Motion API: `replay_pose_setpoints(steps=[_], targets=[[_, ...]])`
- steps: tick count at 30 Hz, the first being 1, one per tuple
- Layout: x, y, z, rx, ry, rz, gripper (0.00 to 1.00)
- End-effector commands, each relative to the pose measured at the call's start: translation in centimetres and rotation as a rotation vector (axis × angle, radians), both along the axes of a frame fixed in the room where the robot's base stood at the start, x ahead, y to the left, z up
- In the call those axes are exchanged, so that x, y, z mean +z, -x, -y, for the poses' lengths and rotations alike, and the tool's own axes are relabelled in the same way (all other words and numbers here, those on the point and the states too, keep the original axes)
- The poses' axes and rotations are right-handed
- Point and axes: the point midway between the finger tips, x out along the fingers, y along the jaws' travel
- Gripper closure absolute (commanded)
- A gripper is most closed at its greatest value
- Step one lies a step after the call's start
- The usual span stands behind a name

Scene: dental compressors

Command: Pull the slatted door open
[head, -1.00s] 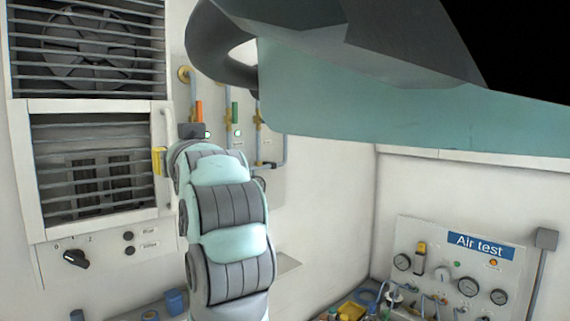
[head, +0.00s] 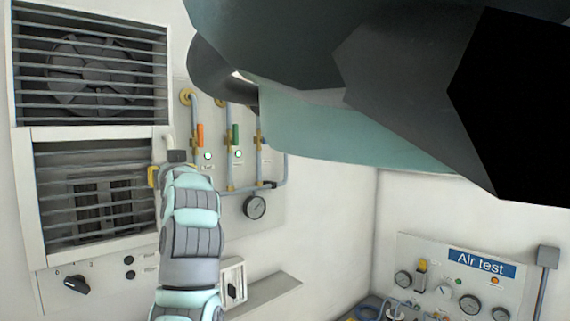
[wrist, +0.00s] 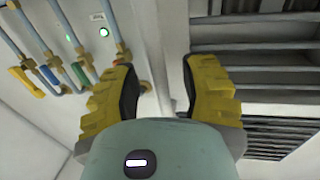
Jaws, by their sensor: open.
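The slatted door (head: 97,192) is the lower white-framed panel with dark slats at the left of the head view. It looks closed in its frame. A pale upright handle (head: 169,143) stands at its right edge, partly hidden by my wrist. My gripper (head: 153,176) is at that edge, just below the handle's visible top; one yellow finger shows. In the wrist view my gripper (wrist: 158,80) is open, its yellow fingers spread on either side of a pale upright strip. I cannot tell whether that strip is the handle or whether a finger touches it. The door's slats (wrist: 262,47) show there at upper right.
A slatted fan grille (head: 90,75) is above the door. A dark knob (head: 77,285) is below it. Pipes with coloured valves (head: 233,140) and a gauge (head: 254,207) are close on the right. An Air test panel (head: 470,275) stands at lower right.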

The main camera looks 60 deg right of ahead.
Motion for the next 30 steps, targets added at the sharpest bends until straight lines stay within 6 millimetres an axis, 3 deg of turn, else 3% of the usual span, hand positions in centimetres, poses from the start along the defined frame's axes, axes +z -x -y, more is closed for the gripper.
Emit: replay_pose_setpoints(steps=[14,15,27,30], targets=[[-0.07,-0.96,0.3,0.002,0.001,-0.002,0.57],[-0.07,-0.96,0.3,0.002,0.0,-0.001,0.52],[-0.07,-0.92,0.32,0.001,0.0,-0.001,0.94],[-0.07,-0.91,0.33,0.001,0.0,-0.001,1.0]])
